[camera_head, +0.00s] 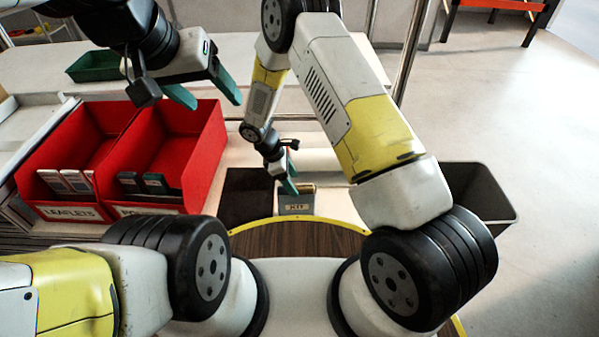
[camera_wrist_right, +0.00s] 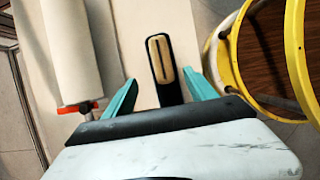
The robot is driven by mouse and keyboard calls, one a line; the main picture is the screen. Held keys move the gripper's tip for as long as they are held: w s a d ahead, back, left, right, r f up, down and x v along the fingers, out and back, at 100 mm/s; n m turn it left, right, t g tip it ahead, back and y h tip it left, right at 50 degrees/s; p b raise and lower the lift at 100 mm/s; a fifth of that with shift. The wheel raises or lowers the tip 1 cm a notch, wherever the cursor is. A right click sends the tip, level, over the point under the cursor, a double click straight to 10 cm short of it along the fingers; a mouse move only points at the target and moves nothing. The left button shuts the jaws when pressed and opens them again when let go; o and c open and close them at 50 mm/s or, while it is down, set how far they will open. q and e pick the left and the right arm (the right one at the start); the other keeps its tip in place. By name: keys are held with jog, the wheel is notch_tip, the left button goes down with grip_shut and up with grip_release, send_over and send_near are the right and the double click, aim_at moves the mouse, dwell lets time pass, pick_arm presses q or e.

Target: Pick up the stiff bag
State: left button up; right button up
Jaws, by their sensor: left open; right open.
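The stiff bag (camera_head: 297,203) is a small grey upright bag with a lettered label on its front and tan at its top. It stands at the near edge of the pale table. My right gripper (camera_head: 290,188) is open at the bag's top, pointing down. In the right wrist view the bag (camera_wrist_right: 164,65) shows from above as a narrow dark shape with a tan slot, lying between the two teal fingers of the gripper (camera_wrist_right: 162,84). I cannot tell whether they touch it. My left gripper (camera_head: 210,96) is open and empty above the red bins.
Red bins (camera_head: 205,160) with boxed items stand at left. A dark flat-looking patch (camera_head: 247,197) lies left of the bag. A cream roll (camera_wrist_right: 72,45) with a red end lies beside it. A grey bin (camera_head: 485,190) stands at right, a green tray (camera_head: 95,65) at back left.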

aim_at(300, 198)
jog(key=shift+d+f, duration=0.1)
jog(key=shift+f, duration=0.75)
jog(key=shift+s+x, duration=0.2)
jog(key=shift+x, duration=1.55)
jog(key=shift+s+x, duration=0.2)
jog(key=shift+x, duration=1.55)
jog(key=shift+f, duration=0.3)
grip_shut()
jog(key=shift+r, duration=0.1)
